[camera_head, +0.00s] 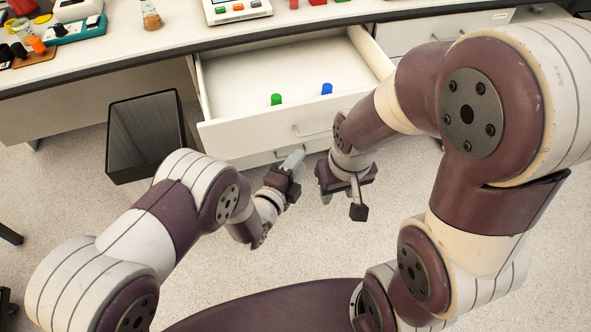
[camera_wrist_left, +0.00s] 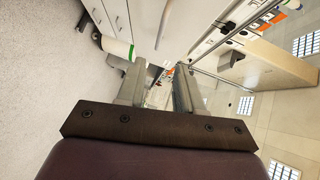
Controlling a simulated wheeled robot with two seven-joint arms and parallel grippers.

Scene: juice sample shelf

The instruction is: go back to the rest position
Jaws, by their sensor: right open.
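My left gripper (camera_head: 293,161) is in front of the open drawer, above the floor. In the left wrist view its two fingers (camera_wrist_left: 158,82) stand apart with nothing between them, so it is open. My right gripper (camera_head: 341,203) is just right of and lower than the left one, pointing down, with its fingers apart and empty. The two grippers are close together but appear apart. The open drawer (camera_head: 240,80) holds a green piece (camera_head: 276,99) and a blue piece (camera_head: 326,89) near its front wall.
A dark open bin (camera_head: 145,130) stands on the floor left of the drawer. The counter (camera_head: 170,42) above carries a scale (camera_head: 237,10), an amber flask (camera_head: 151,15) and several coloured items. A shut drawer (camera_head: 440,30) is at the right. The floor below is mostly clear.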

